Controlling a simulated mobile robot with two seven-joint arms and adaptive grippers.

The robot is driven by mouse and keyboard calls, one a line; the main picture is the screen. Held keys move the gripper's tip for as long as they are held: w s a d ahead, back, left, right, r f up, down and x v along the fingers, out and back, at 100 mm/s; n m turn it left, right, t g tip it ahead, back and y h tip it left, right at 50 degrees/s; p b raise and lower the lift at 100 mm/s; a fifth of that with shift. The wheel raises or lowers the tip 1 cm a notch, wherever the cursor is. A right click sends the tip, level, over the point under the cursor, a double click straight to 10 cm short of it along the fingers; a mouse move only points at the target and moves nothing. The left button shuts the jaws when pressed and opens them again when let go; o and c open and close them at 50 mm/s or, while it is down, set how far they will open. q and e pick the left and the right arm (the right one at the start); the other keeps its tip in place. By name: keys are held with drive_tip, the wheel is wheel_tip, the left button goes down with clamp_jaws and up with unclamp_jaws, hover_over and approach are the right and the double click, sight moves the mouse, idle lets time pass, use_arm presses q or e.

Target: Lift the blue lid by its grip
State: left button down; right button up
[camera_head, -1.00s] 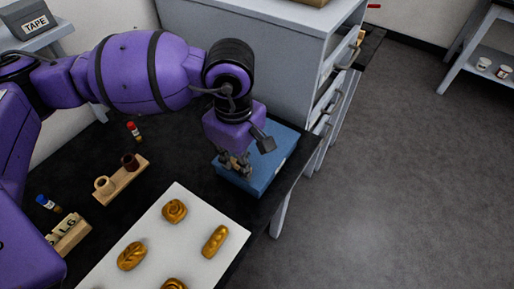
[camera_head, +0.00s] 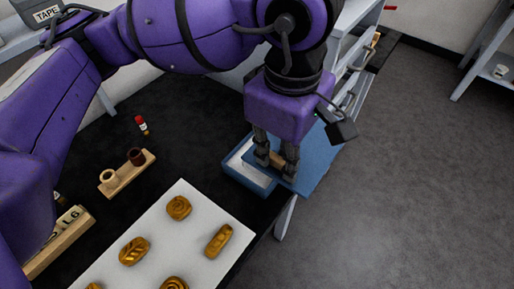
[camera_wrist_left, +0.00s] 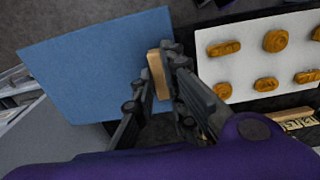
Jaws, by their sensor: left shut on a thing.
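The blue lid (camera_head: 319,166) is off the blue box (camera_head: 247,181) and held above it, shifted to the right, so part of the box's pale inside shows. My left gripper (camera_head: 275,170) is shut on the lid's wooden grip (camera_head: 277,159). In the left wrist view the lid (camera_wrist_left: 95,65) is a flat blue panel, and the grip (camera_wrist_left: 158,74) sits between the fingers of the gripper (camera_wrist_left: 158,85). Much of the box is hidden behind the lid and gripper. My right gripper is not in view.
A white board (camera_head: 150,222) with several bread pieces lies left of the box on the black table. A wooden holder (camera_head: 127,173) with two small cups and a red-capped bottle (camera_head: 142,125) stand further left. Open floor lies to the right.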

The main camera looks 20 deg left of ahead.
use_arm(q)
drive_tip(key=d, duration=0.1)
drive_tip(key=s+d+r, duration=0.2)
drive_tip(key=shift+d, duration=0.35)
drive_tip(key=shift+s+d+r, duration=0.15)
drive_tip(key=shift+d, duration=0.05)
drive_tip(key=shift+s+d+r, duration=0.1)
drive_tip(key=shift+r, duration=0.2)
wheel_tip(320, 180, up, 5)
drive_tip(key=shift+r+p, duration=0.2)
drive_tip(key=shift+p, duration=1)
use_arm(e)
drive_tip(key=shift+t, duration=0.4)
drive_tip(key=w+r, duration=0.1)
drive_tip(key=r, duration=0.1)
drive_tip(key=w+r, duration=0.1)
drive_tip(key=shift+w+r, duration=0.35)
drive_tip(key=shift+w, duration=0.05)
